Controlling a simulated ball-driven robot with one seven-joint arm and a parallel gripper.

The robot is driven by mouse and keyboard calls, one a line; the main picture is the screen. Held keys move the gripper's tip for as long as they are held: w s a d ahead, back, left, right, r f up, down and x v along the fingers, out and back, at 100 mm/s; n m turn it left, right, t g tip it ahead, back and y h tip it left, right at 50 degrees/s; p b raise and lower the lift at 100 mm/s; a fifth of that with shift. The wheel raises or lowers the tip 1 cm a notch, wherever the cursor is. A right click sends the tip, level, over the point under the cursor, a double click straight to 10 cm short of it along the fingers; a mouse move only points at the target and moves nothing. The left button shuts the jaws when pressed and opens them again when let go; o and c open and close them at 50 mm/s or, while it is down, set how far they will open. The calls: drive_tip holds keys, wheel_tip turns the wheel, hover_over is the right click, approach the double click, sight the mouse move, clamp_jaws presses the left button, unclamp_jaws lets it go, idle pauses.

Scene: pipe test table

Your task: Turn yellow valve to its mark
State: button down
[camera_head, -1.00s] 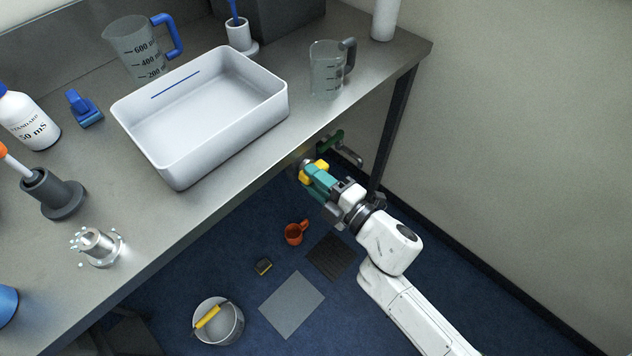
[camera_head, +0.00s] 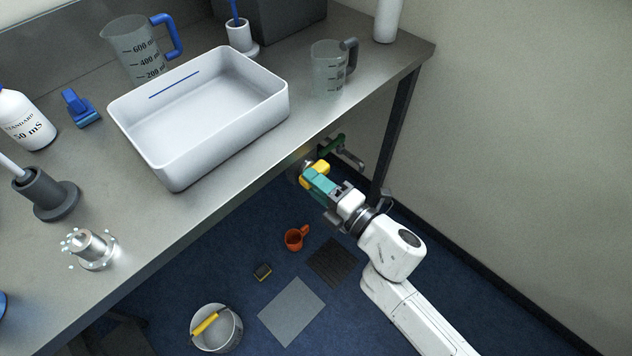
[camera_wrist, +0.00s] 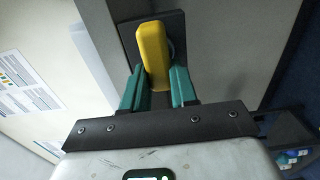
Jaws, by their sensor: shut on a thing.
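The yellow valve (camera_head: 318,169) sits under the front edge of the bench, on a metal fitting. In the wrist view its yellow handle (camera_wrist: 153,55) stands nearly upright in the picture, tilted slightly, in front of a dark plate (camera_wrist: 180,32). My gripper (camera_head: 315,178) has teal fingers and is shut on the yellow handle. In the wrist view the teal fingers (camera_wrist: 157,85) lie on either side of the handle's lower end. The mark cannot be made out in either view.
A green valve (camera_head: 332,146) with a metal pipe is just behind the yellow one. The bench (camera_head: 215,205) overhangs close by, with a white tray (camera_head: 185,172) on it. A dark table leg (camera_head: 393,130) stands right. Below are an orange mug (camera_head: 293,240) and a bucket (camera_head: 228,335).

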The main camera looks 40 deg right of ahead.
drive_tip(key=c, duration=0.9)
unclamp_jaws()
drive_tip(key=shift+w+a, duration=0.1)
drive_tip(key=s+b, duration=0.1)
drive_tip(key=s, duration=0.4)
drive_tip(key=s+b, duration=0.1)
drive_tip(key=s, duration=0.4)
drive_tip(key=shift+s+d, duration=0.2)
drive_tip(key=shift+s, duration=0.2)
